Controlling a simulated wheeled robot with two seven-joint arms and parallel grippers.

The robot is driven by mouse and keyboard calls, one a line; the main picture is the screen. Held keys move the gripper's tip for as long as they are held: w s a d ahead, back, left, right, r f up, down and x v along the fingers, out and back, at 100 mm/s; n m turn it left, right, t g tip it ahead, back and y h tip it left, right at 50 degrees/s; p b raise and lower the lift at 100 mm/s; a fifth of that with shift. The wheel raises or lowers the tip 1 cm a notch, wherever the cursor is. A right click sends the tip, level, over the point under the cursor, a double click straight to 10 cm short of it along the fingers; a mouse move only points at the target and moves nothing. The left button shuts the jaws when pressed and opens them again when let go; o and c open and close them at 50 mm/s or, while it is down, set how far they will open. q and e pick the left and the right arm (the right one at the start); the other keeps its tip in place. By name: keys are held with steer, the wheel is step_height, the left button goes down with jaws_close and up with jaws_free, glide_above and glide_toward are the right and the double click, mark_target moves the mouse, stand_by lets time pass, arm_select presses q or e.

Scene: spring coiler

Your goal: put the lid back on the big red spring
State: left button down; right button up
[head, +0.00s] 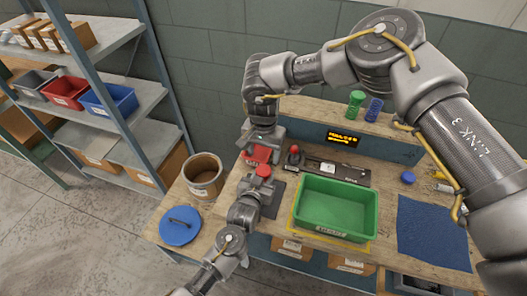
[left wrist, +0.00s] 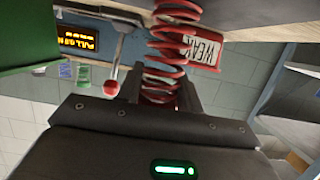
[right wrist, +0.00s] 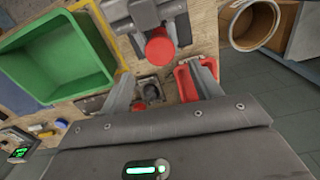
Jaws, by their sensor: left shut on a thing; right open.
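My left gripper (head: 245,208) is shut on a red coil spring (left wrist: 163,70), which runs through its fingers in the left wrist view. From above, a round red top (head: 263,170) shows at this gripper, and also in the right wrist view (right wrist: 160,48). My right gripper (head: 263,138) is open and empty, over a small red tray (right wrist: 184,84) behind the left gripper. A blue round lid with a bar handle (head: 180,226) lies flat on the bench at the front left. An open tan drum (head: 203,180) stands behind it; its inside is partly hidden.
A green bin (head: 335,186) stands right of the left gripper. A lever with a red knob (head: 295,149) stands between the red tray and this bin. A blue mat (head: 432,232) lies at the right. Shelves with boxes (head: 80,85) stand at the left.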

mark_target(264, 170)
steer(key=shift+n, duration=0.5)
steer(key=shift+f, duration=4.05)
steer(key=shift+c, duration=0.4)
steer(key=c, duration=0.7)
steer(key=o, duration=0.9)
steer(key=shift+r, duration=0.15)
